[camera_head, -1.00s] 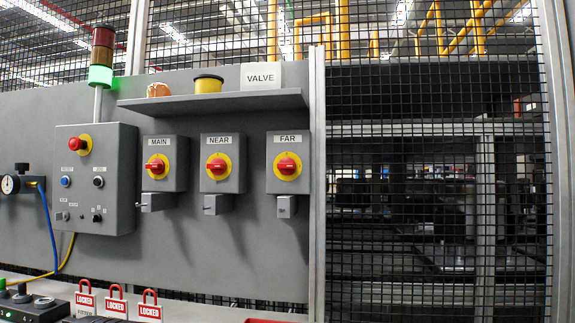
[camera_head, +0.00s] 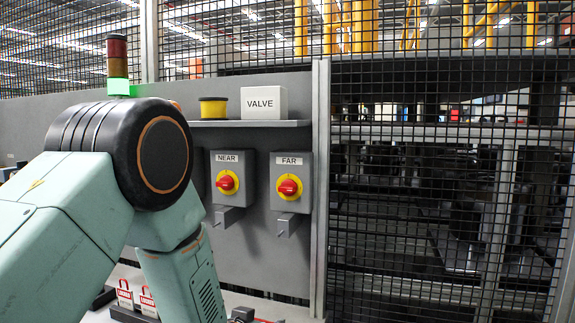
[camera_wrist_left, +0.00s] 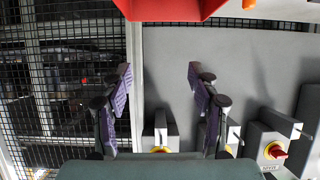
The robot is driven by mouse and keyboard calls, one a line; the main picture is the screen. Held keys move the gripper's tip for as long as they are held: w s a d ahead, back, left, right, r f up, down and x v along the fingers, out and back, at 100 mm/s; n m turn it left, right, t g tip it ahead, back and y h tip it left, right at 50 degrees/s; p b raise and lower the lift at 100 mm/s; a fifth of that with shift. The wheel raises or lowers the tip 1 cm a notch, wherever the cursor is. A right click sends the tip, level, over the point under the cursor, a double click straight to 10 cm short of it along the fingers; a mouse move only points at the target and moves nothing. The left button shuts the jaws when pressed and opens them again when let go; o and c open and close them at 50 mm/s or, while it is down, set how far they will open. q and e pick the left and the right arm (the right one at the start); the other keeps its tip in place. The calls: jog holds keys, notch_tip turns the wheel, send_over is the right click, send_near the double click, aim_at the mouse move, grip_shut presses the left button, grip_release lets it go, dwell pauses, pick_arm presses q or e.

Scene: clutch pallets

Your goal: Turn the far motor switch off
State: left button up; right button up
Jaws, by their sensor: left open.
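The far switch (camera_head: 289,187) is a red rotary handle on a yellow disc, on a grey box labelled FAR. Its handle looks roughly horizontal. The near switch (camera_head: 227,182) sits just left of it. In the left wrist view, which looks inverted, the far switch (camera_wrist_left: 160,150) is at the bottom, partly hidden by the gripper body. My left gripper (camera_wrist_left: 160,75) is open and empty, its two purple-padded fingers spread in front of the panel. In the head view my left arm covers the left side, and its fingers are not clearly visible. My right gripper is not in view.
A shelf (camera_head: 250,123) above the switches holds a yellow cylinder (camera_head: 213,107) and a VALVE box (camera_head: 263,103). Mesh fence (camera_head: 440,200) stands to the right. Red padlock tags (camera_head: 147,300) are low on the bench. A red bin (camera_wrist_left: 170,8) edges the wrist view.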

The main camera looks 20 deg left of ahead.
pick_arm(q)
jog(key=w+a+r+t+p, duration=0.1)
jog(key=w+r+t+p, duration=0.3)
jog(key=r, duration=1)
jog(key=t+p, duration=0.1)
jog(key=p, duration=0.1)
send_near(285, 189)
jog(key=w, duration=0.5)
jog(key=shift+w+a, duration=0.15)
jog(key=shift+a, duration=0.2)
jog(key=w, duration=0.1)
jog(key=w+d+p, duration=0.1)
jog(key=w, duration=0.1)
jog(key=shift+w+d, duration=0.15)
jog(key=shift+w, duration=0.35)
jog(key=shift+a+f, duration=0.1)
jog(key=shift+a, duration=0.4)
jog(key=shift+d, duration=0.45)
jog(key=c, duration=0.4)
jog(key=shift+a, duration=0.3)
jog(key=c, duration=0.5)
jog(key=shift+d, duration=0.15)
jog(key=shift+c, duration=1.3)
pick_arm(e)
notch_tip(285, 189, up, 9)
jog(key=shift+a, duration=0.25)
